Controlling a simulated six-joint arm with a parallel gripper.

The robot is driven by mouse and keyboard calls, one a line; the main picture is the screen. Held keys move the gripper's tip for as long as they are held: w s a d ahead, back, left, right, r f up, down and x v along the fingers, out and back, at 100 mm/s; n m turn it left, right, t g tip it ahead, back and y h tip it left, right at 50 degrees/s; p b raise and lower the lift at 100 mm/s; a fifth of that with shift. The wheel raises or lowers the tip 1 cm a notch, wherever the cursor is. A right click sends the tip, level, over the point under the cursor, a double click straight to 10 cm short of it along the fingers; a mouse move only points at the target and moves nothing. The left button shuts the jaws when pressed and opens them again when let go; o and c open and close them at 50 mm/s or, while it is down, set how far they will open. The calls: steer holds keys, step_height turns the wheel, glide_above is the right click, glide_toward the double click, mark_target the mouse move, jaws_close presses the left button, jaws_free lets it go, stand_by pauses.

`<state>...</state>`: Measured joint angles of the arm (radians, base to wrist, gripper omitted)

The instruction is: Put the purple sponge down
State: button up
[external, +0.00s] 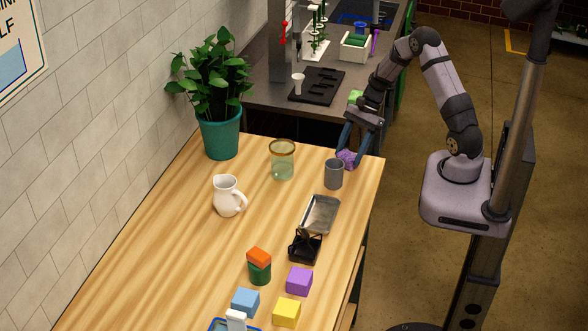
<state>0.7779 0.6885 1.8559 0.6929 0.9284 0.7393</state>
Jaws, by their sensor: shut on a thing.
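The purple sponge (348,160) is a small, rough-textured purple piece at the far right of the wooden table. My gripper (346,154) points down and is shut on it, with its blue fingers on either side. The sponge is just behind the grey cup (334,174), near the table's far right corner. I cannot tell whether its underside touches the table, and the cup may hide part of it.
A glass jar (282,160), a white pitcher (228,196) and a potted plant (220,125) stand left of the cup. A metal tray (321,214) and black holder (305,248) lie nearer. Several coloured blocks, including a purple one (299,281), are at the front. The table's left-middle is clear.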

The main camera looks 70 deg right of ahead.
steer(key=shift+f, duration=0.15)
steer(key=o, duration=1.1)
steer(key=shift+c, duration=0.2)
steer(key=shift+r, duration=0.2)
steer(key=b+v, duration=0.3)
steer(key=v, duration=0.9)
steer(key=s+a+f+n+g+h, duration=0.1)
steer(key=s+a+f+n+h, duration=0.1)
steer(key=a+n, duration=0.5)
steer(key=s+a+f+n+g+h, duration=0.1)
steer(key=s+a+n+h, duration=0.1)
steer(key=s+a+n, duration=0.3)
steer(key=s+a+f+n+h, duration=0.2)
steer(key=s+a+n, duration=0.1)
steer(key=a+n, duration=0.8)
steer(key=shift+s+f+g, duration=0.35)
steer(key=shift+f+g, duration=0.05)
